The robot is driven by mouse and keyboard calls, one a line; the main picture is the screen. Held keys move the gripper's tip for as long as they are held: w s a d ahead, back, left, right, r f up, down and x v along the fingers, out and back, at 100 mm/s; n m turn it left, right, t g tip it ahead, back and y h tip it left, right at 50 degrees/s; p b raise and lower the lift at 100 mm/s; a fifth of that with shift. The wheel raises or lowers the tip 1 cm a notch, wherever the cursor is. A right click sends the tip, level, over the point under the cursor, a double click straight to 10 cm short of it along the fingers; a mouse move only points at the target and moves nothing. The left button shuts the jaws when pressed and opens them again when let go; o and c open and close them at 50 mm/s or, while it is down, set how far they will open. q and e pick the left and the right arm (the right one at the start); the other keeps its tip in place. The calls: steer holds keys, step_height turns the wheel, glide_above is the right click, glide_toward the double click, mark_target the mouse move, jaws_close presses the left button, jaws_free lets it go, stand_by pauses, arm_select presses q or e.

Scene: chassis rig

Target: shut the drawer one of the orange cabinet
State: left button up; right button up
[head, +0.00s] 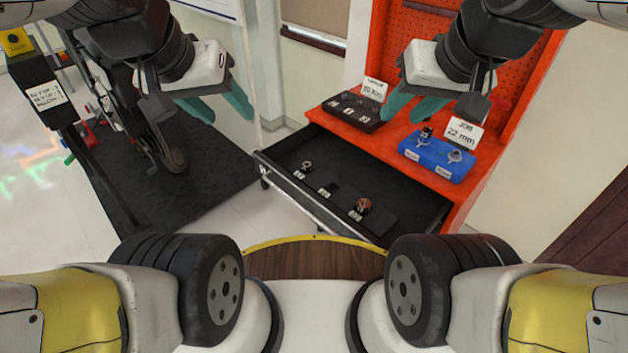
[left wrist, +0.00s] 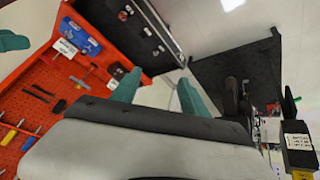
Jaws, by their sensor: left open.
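The orange cabinet (head: 468,190) stands on the right in the head view. Its drawer (head: 345,190) is pulled out to the left, with a dark lined inside and a pale metal front edge; I cannot read a drawer number. My left gripper (head: 228,108) is open and empty, left of the drawer and apart from it. My right gripper (head: 412,104) looks open and empty above the cabinet top. In the left wrist view, the drawer (left wrist: 158,62) is at the top, beyond my left gripper (left wrist: 158,92).
Small parts lie in the drawer. A blue tray (head: 432,165) and a black tray (head: 350,116) with labels sit on the cabinet top. An orange pegboard (head: 425,50) rises behind. A black mat (head: 215,160) and a dark stand (head: 150,130) are on the left.

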arm_select(q)
steer(key=shift+w+f, duration=0.1)
steer(key=c, duration=0.4)
steer(key=shift+w+f+g, duration=0.25)
steer(key=shift+f+g, duration=0.05)
steer(key=c, duration=0.3)
steer(key=w+f+n+g+h, duration=0.1)
steer(key=w+f, duration=0.1)
steer(key=w+f+n+g+h, duration=0.1)
steer(key=w+f+n+g, duration=0.1)
steer(key=f, duration=0.1)
steer(key=w+f+n+g+h, duration=0.1)
steer(key=w+f+n, duration=0.1)
steer(key=w+f, duration=0.1)
steer(key=shift+d+g, duration=0.1)
steer(key=shift+g, duration=0.2)
jaws_close()
steer(key=w+a+f+n+h, duration=0.3)
steer(key=w+f+n+h, duration=0.35)
steer(key=f, duration=0.55)
steer(key=n+t+h, duration=0.1)
steer(key=n+t, duration=1.1)
steer(key=n, duration=0.4)
glide_toward(273, 177)
steer(key=x, duration=0.6)
steer(key=shift+w+d+r, duration=0.1)
steer(key=shift+w+d, duration=0.2)
